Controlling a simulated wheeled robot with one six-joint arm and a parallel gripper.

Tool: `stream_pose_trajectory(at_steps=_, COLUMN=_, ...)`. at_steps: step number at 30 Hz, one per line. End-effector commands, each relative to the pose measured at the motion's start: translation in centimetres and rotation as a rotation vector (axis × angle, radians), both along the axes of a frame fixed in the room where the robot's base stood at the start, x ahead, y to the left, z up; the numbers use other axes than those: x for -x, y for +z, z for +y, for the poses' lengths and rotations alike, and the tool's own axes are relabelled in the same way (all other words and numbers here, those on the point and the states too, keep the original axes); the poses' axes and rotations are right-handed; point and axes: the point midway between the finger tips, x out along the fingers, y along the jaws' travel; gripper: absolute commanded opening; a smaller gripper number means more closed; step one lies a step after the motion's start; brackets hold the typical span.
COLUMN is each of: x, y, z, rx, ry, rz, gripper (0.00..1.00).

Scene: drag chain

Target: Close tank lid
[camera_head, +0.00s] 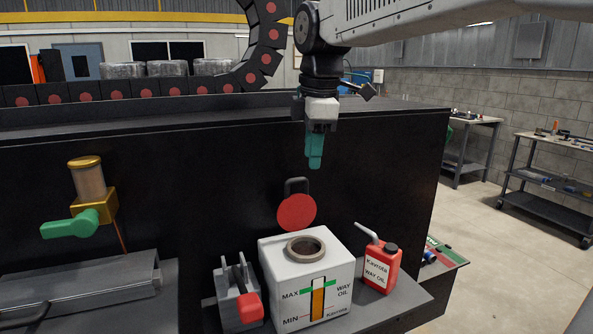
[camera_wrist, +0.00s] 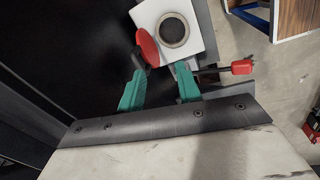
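The white oil tank (camera_head: 335,257) stands on a grey shelf with its round opening (camera_head: 306,250) uncovered. The red round lid (camera_head: 296,213) stands up behind the opening, against the black panel, with a dark loop (camera_head: 297,185) above it. In the wrist view, the lid (camera_wrist: 147,47) shows beside the tank (camera_wrist: 203,28), near the tip of one finger. My gripper (camera_head: 314,165) points down, above the lid in the head view. Its teal fingers are apart in the wrist view (camera_wrist: 161,68), with nothing held between them. Whether a finger touches the lid is unclear, but the head view shows a gap.
A grey device with a red-ended lever (camera_head: 249,306) stands left of the tank. A red oil can (camera_head: 381,270) stands right of it. A brass fitting with a green handle (camera_head: 70,225) is on the panel at left. A black ledge (camera_head: 200,118) runs behind my gripper.

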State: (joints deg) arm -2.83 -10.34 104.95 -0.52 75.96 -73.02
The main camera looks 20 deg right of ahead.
Motion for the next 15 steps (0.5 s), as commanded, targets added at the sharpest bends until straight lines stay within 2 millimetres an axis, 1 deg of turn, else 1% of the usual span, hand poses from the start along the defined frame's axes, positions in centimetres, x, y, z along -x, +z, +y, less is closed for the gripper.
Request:
stream_pose_trajectory(at_steps=1, x=-1.7, y=0.4, z=0.3, rx=0.012, ry=0.075, rz=-0.001, gripper=0.34)
stream_pose_trajectory(at_steps=3, x=-3.3, y=0.9, z=0.6, rx=0.026, ry=0.160, rz=-0.005, gripper=0.34)
stream_pose_trajectory(at_steps=5, x=-4.1, y=1.1, z=0.7, rx=0.035, ry=0.208, rz=-0.008, gripper=0.34)
stream_pose_trajectory(at_steps=8, x=-4.7, y=0.8, z=0.9, rx=0.041, ry=0.246, rz=-0.009, gripper=0.34)
stream_pose_trajectory(at_steps=11, x=-5.0, y=-0.5, z=1.0, rx=0.042, ry=0.252, rz=-0.008, gripper=0.34)
stream_pose_trajectory(at_steps=15, x=-5.3, y=-2.8, z=1.0, rx=0.041, ry=0.251, rz=-0.007, gripper=0.34)
